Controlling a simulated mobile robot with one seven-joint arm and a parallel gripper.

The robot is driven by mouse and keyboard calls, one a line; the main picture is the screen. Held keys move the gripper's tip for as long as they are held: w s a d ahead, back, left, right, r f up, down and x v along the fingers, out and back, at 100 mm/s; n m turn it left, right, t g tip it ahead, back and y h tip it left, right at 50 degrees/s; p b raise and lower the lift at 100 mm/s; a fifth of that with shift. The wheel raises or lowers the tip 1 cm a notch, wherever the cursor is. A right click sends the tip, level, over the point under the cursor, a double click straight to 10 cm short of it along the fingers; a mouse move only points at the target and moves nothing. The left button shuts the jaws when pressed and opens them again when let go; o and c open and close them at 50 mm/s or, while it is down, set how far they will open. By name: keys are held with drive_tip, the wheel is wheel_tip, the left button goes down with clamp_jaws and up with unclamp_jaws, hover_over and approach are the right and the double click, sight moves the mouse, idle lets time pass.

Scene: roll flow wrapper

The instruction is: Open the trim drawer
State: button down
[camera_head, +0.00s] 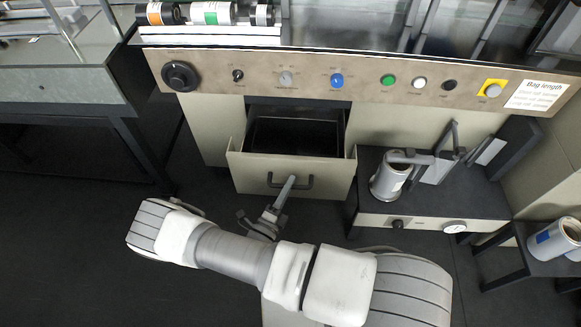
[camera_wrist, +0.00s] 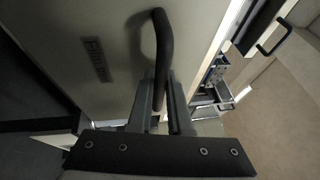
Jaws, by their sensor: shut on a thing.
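The trim drawer (camera_head: 252,172) stands pulled out from the cabinet under the control panel in the head view. Its dark inside shows from above and looks empty. A dark bar handle (camera_head: 306,182) is on its front face. My gripper (camera_head: 289,184) is at this handle, with its fingers reaching up to the drawer front. In the wrist view, my gripper (camera_wrist: 161,98) is shut on the lower part of the handle (camera_wrist: 162,45).
A panel of knobs and buttons (camera_head: 310,82) runs above the drawer. To the right, a low bench (camera_head: 380,219) carries a roll (camera_head: 391,175) and a bracket. A grey table (camera_head: 65,92) stands at the left. Dark floor (camera_head: 75,235) is open at the lower left.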

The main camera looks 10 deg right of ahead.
drive_tip(key=shift+s+a, duration=0.2)
drive_tip(key=shift+s, duration=0.6)
drive_tip(key=shift+s+a, duration=0.15)
drive_tip(key=shift+s, duration=0.7)
drive_tip(key=shift+s+a, duration=0.2)
drive_tip(key=shift+s, duration=0.6)
drive_tip(key=c, duration=0.8)
unclamp_jaws()
drive_tip(key=shift+c, duration=0.2)
drive_tip(key=v, duration=1.7)
drive_tip(key=shift+s+p, duration=0.15)
drive_tip(key=shift+p, duration=0.25)
